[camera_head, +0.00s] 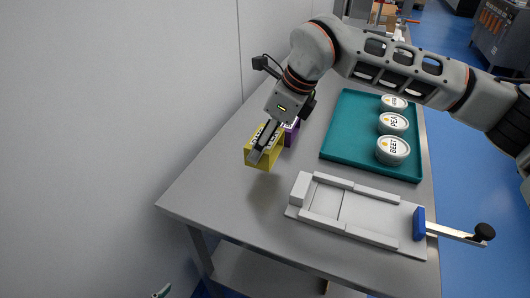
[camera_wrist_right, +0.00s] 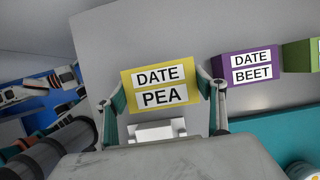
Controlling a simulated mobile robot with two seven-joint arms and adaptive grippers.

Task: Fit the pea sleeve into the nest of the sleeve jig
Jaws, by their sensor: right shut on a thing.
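The yellow pea sleeve (camera_head: 262,154), labelled DATE and PEA, is between the fingers of my right gripper (camera_head: 268,138). The right wrist view shows the sleeve (camera_wrist_right: 160,84) with one finger of the gripper (camera_wrist_right: 163,92) at each side, shut on it. The sleeve appears to be above the table, with a soft shadow below it. The light grey sleeve jig (camera_head: 357,207) lies to the right and nearer, its nest between raised rails empty. A small tip at the bottom left of the head view seems to be my left gripper (camera_head: 162,291); its jaws cannot be made out.
A purple beet sleeve (camera_head: 291,132) stands just behind the pea sleeve; a green one (camera_wrist_right: 301,55) shows in the wrist view. A teal tray (camera_head: 345,128) holds three labelled tubs. The jig has a blue block (camera_head: 419,223) and a black-knobbed handle (camera_head: 484,232). A wall borders the left.

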